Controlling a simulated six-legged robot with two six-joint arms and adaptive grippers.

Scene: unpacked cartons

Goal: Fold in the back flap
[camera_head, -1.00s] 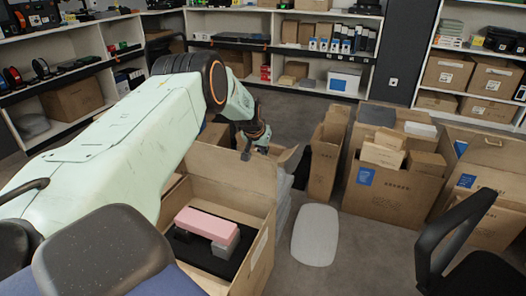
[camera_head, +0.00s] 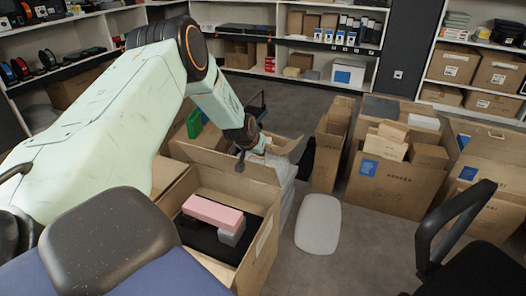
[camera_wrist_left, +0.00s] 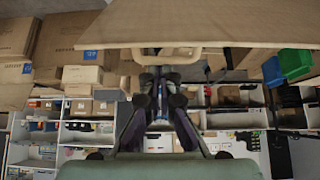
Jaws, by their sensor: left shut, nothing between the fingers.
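The open cardboard carton (camera_head: 262,245) stands low in the middle of the head view. Its back flap (camera_head: 222,166) stands up at the far side, tilted. Inside, a pink box (camera_head: 213,212) and a grey block (camera_head: 232,234) lie on black lining. My left gripper (camera_head: 241,164) points down at the flap's upper edge and overlaps it in the picture; contact is unclear. It is shut and empty. In the left wrist view, a broad cardboard panel (camera_wrist_left: 215,22) fills the top, with the gripper (camera_wrist_left: 160,72) just below its edge. My right gripper is not in view.
Several packed cartons (camera_head: 392,190) stand to the right. A white rounded lid-like object (camera_head: 318,224) lies on the floor beside the carton. A chair armrest (camera_head: 455,225) is at right, a seat-like shape (camera_head: 108,240) at front left. Shelves (camera_head: 305,45) line the back.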

